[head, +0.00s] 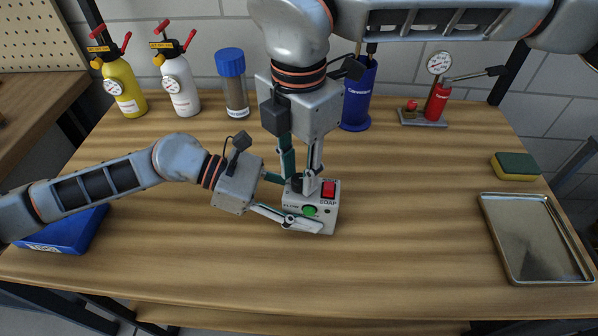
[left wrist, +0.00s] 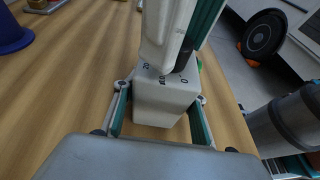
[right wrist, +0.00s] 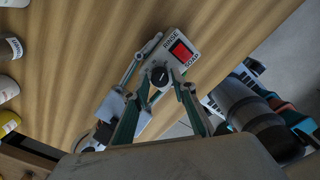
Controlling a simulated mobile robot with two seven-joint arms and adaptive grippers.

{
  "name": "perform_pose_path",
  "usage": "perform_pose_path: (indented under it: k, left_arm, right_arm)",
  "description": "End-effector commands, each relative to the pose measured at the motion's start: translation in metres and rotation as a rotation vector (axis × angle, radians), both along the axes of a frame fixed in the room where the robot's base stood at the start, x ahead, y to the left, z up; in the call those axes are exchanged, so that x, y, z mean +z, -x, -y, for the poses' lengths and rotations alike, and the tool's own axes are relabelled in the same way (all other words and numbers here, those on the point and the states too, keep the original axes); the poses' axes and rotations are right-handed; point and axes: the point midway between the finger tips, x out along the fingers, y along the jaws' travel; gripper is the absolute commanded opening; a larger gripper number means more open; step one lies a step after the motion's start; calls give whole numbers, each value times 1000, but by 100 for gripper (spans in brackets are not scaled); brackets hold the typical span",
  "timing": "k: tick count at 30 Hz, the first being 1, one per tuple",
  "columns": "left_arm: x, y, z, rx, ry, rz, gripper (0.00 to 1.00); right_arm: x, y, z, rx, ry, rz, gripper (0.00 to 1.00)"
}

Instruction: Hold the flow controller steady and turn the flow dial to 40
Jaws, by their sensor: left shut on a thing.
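The flow controller (head: 328,211) is a small pale box with a red RINSE/SOAP rocker switch (head: 328,189) and a green button (head: 309,210). My left gripper (head: 293,203) is shut on it, one finger on each side, as the left wrist view (left wrist: 160,105) also shows. The black flow dial (right wrist: 160,77) has numbers such as 20 and 0 printed around it. My right gripper (head: 301,186) points down over the dial, with a finger on each side. A gap seems to remain between fingers and dial. The dial's setting is hidden by the fingers.
A yellow bottle (head: 124,87), a white bottle (head: 180,88), a blue-capped jar (head: 233,85), a blue holder (head: 358,97) and a red gauge device (head: 437,101) stand along the back. A metal tray (head: 530,240) and sponge (head: 515,167) lie at right. The table front is clear.

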Motion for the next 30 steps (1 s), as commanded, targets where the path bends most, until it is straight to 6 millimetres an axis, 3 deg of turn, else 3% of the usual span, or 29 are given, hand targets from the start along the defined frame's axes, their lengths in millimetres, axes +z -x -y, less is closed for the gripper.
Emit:
perform_pose_path:
  k: [15, 21, 30]
  left_arm:
    - [-1, 0, 0, -1, -1, -1, 11]
    - [-1, 0, 0, -1, -1, -1, 11]
    - [-1, 0, 0, -1, -1, -1, 11]
  right_arm:
    - [95, -1, 0, -2, -1, 2, 26]
    - [109, 0, 0, -1, -1, 1, 26]
    - [111, 0, 0, -1, -1, -1, 26]
